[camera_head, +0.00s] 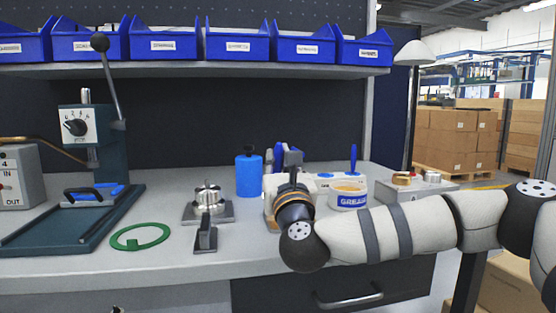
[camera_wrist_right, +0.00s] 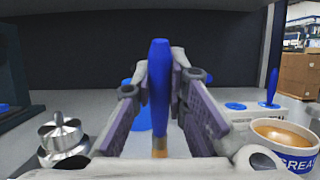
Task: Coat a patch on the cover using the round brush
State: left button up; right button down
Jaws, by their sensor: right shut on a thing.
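My right gripper (camera_head: 286,165) is in the middle of the head view, over the bench behind its wrist. In the right wrist view its fingers (camera_wrist_right: 160,88) are shut on a brush with a blue handle (camera_wrist_right: 159,75). The brush stands upright, with a copper-coloured band at its lower end; its bristles are hidden. A round metal part with a knob (camera_head: 209,197), probably the cover, sits on a square plate left of the gripper. It also shows in the right wrist view (camera_wrist_right: 62,136). A grease tub (camera_head: 348,199) stands open to the right. My left gripper is not in view.
A white holder (camera_head: 322,180) with another blue handle (camera_head: 353,158) stands behind the tub. A blue bottle (camera_head: 249,175) stands behind the metal part. A green ring (camera_head: 140,237) and a lever press (camera_head: 110,150) are at left. Blue bins (camera_head: 237,45) line the shelf above.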

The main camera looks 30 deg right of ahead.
jog(key=shift+f+b, duration=0.65)
jog(key=shift+f, duration=0.25)
